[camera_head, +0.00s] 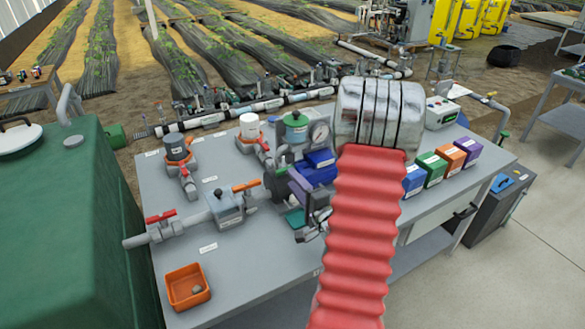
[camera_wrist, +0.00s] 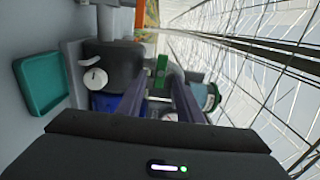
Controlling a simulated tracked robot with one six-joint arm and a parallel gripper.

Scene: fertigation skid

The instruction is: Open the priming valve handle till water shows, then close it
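A green handle (camera_wrist: 161,68) shows in the wrist view beyond and between my fingertips; I take it to be the priming valve handle, but cannot read a label. In the head view it is hardly visible, near the blue pump (camera_head: 318,172). My gripper (camera_head: 302,196) is over the bench beside the pump, its purple fingers apart. In the wrist view the gripper (camera_wrist: 163,86) is open, with no visible grip on the handle. I cannot tell whether the fingers touch it. A green-topped vessel (camera_head: 296,128) stands behind the pump. No water is visible.
Red-handled valves (camera_head: 160,217) and an orange-handled valve (camera_head: 246,186) lie left of my gripper. A pressure gauge (camera_head: 320,134) rises behind the pump. A teal tray (camera_wrist: 42,84) sits below it. An orange tray (camera_head: 171,289) is front left. Coloured boxes (camera_head: 432,168) stand right.

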